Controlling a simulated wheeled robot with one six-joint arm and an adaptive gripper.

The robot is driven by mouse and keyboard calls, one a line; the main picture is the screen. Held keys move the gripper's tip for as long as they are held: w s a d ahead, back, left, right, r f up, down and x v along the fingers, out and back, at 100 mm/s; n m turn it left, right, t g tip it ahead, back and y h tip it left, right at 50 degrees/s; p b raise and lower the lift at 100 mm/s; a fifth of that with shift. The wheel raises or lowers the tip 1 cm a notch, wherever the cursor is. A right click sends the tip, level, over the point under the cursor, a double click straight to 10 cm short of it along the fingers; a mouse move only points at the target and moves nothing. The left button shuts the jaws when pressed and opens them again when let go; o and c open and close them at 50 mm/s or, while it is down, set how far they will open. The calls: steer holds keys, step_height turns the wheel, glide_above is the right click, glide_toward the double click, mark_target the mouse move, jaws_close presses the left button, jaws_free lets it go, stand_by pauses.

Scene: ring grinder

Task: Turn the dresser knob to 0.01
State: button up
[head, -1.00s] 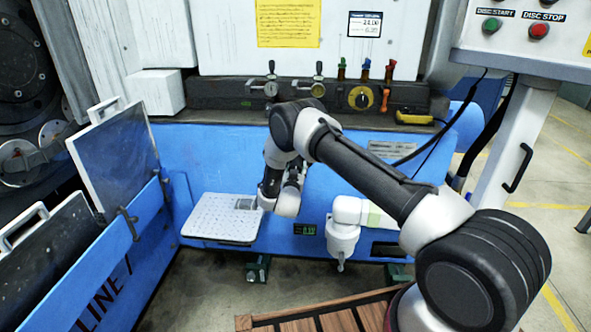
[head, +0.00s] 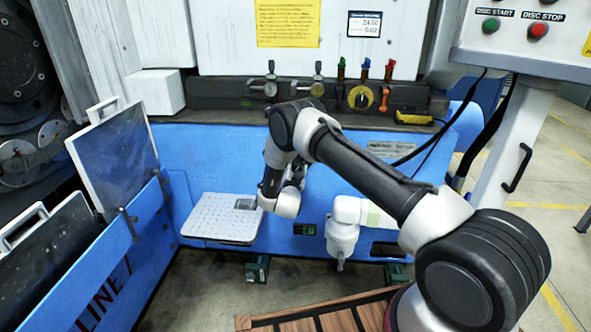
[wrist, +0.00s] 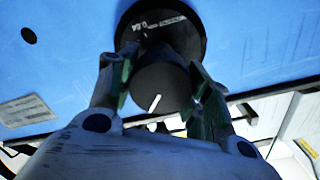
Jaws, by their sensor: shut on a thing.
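The dresser knob (wrist: 160,85) is a black round knob with a white pointer line, in the wrist view. It sits on a black round dial (wrist: 187,22) on a blue panel. Small white markings on the dial are partly covered and too unclear to read surely. My gripper (wrist: 163,97) has its two green-padded fingers on the left and right sides of the knob, shut on it. The white pointer faces the lower edge of the wrist view. In the head view my arm hides the knob and the fingertips.
In the head view a perforated white tray (head: 215,222) lies left of my wrist. A ledge with gauges and a yellow dial (head: 361,97) runs above. A wooden slatted platform (head: 330,318) is in front. A control box (head: 525,40) stands at right.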

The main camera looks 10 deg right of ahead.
steer(key=o, duration=1)
steer(key=shift+o, duration=0.2)
steer(key=shift+s, duration=0.1)
steer(key=v, duration=1.2)
